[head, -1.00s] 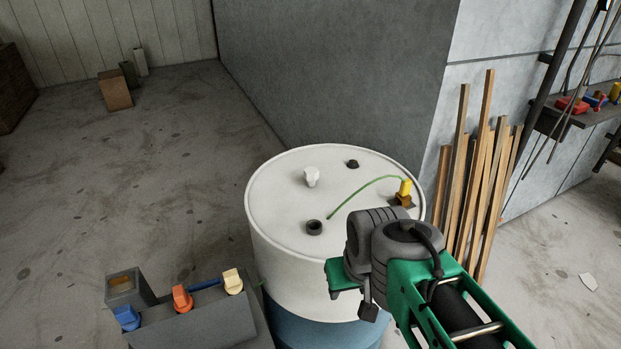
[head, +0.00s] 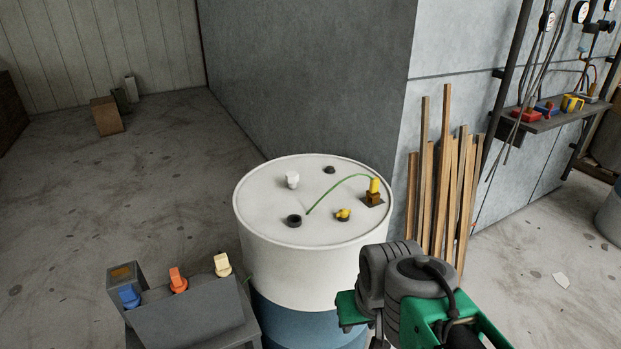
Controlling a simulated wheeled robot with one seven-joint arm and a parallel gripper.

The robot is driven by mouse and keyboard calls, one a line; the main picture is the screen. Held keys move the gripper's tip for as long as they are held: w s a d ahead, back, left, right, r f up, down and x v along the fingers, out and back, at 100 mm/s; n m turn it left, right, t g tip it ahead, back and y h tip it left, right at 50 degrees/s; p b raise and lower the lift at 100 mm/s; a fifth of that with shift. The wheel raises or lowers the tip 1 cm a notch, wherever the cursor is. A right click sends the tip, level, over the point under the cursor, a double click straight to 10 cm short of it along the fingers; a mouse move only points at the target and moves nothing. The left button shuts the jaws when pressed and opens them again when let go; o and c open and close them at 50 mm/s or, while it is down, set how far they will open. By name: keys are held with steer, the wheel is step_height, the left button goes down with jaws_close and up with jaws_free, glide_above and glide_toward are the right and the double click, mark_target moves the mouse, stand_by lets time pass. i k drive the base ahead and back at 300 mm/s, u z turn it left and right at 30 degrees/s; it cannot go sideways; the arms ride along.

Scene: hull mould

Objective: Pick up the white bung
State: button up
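The white bung (head: 292,180) stands upright on the top of a white and blue drum (head: 300,253), left of the middle of the lid. Nothing touches it. My arm comes in from the lower right in the head view, in front of the drum's right side. Its end, with my gripper (head: 362,322), is below the lid's level in the picture and well apart from the bung. The fingers are mostly hidden or cut off by the lower edge, so I cannot tell open from shut.
The lid also carries a black ring-shaped bung (head: 294,221), a small dark bung (head: 329,170), a yellow fitting (head: 343,214) and a yellow-topped brass piece (head: 374,190) with a green line. A grey box with coloured handles (head: 187,318) stands left. Wooden slats (head: 441,190) lean behind right.

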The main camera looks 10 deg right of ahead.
mark_target(292, 177)
steer(key=z, duration=0.1)
steer(key=i, duration=1.1)
steer(key=u, duration=0.75)
